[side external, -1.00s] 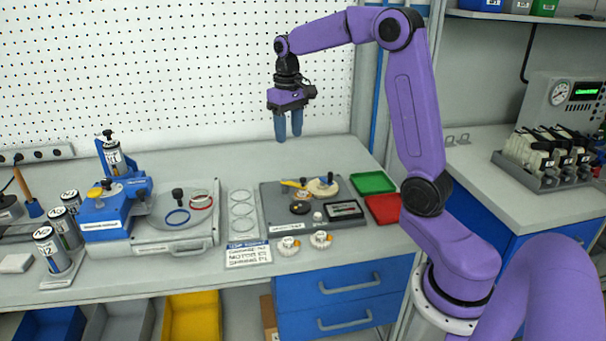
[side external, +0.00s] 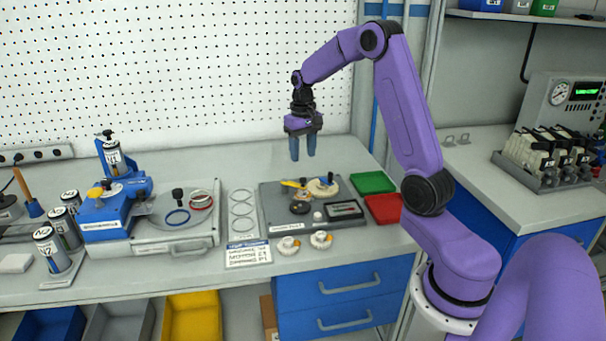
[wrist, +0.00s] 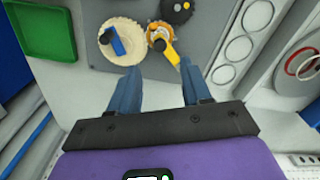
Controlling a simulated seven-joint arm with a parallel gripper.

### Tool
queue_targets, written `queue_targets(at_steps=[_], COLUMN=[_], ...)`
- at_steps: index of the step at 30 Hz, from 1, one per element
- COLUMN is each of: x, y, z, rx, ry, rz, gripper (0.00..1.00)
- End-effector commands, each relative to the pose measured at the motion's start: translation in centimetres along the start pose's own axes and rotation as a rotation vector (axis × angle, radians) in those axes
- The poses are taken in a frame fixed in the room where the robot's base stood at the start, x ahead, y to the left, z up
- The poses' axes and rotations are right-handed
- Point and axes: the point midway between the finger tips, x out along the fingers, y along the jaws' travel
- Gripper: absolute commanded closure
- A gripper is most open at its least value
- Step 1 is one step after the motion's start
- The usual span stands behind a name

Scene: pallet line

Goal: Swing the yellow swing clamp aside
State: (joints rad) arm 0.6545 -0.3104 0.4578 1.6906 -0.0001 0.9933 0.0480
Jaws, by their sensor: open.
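The yellow swing clamp (side external: 291,183) lies on the left part of the grey fixture plate (side external: 270,213). In the wrist view the yellow clamp (wrist: 164,43) reaches over an orange-rimmed round part, with its arm pointing down toward my fingers. A cream disc (side external: 323,188) with a blue clamp (side external: 327,180) sits beside it; they also show in the wrist view. My gripper (side external: 302,157) is open and empty, above the plate, with its fingers pointing down. In the wrist view my fingertips (wrist: 160,73) are apart, with the yellow clamp's end near the right finger. They appear clear of it.
A green tray (side external: 373,182) and a red tray (side external: 384,209) lie right of the plate. A card with rings (side external: 242,210) and a blue press (side external: 115,205) stand left.

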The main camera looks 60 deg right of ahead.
Motion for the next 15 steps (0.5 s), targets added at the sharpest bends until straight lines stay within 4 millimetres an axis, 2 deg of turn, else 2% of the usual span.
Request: queue_targets(at_steps=[3,9,15], x=[2.4,5.6,7.4], y=[0.1,0.0,0.0], z=[0.1,0.1,0.0], rx=[0.0,0.001,0.001], ry=[-0.005,-0.004,-0.001], rz=[0.0,0.0,0.0], gripper=[0.52,0.52,0.52])
